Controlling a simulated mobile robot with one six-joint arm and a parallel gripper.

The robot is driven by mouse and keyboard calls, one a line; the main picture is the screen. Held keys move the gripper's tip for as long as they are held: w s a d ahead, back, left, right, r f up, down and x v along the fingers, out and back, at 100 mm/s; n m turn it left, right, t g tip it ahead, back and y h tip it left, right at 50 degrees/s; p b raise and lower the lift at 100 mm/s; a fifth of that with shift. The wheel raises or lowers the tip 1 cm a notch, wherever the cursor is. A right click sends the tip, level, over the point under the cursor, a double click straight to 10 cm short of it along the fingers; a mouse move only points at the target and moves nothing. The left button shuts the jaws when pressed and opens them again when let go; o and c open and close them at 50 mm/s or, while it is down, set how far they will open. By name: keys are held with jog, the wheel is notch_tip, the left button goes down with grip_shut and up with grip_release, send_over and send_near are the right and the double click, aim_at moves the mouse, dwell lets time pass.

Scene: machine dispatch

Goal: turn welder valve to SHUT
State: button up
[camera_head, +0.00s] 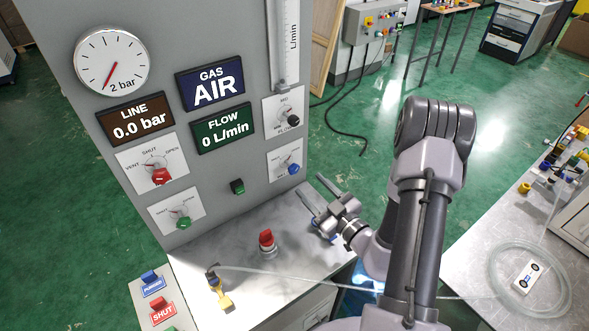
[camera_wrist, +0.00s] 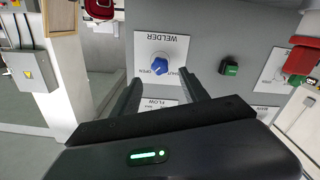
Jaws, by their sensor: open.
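The welder valve is a blue knob (camera_head: 294,169) on a white plate at the lower right of the grey panel. In the wrist view the blue knob (camera_wrist: 159,66) sits under an upside-down WELDER label, with OPEN and SHUT marks beside it. I cannot tell for certain which mark it points to. My gripper (camera_head: 309,184) is open and empty, in front of the panel near the plate. In the wrist view my gripper (camera_wrist: 159,76) has its fingers spread to either side below the knob, apparently short of it.
A green knob (camera_head: 237,186) sits left of the welder plate, and a black flow knob (camera_head: 293,120) above it. A red-topped part (camera_head: 267,240) stands on the bench below. A thin hose (camera_head: 320,281) crosses the bench. A second bench (camera_head: 460,262) is at right.

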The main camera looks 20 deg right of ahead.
aim_at(295, 171)
jog(key=w, duration=0.3)
jog(key=w+a, duration=0.1)
jog(key=w, duration=0.5)
jog(key=shift+a, duration=0.4)
jog(key=shift+s, duration=0.1)
grip_shut()
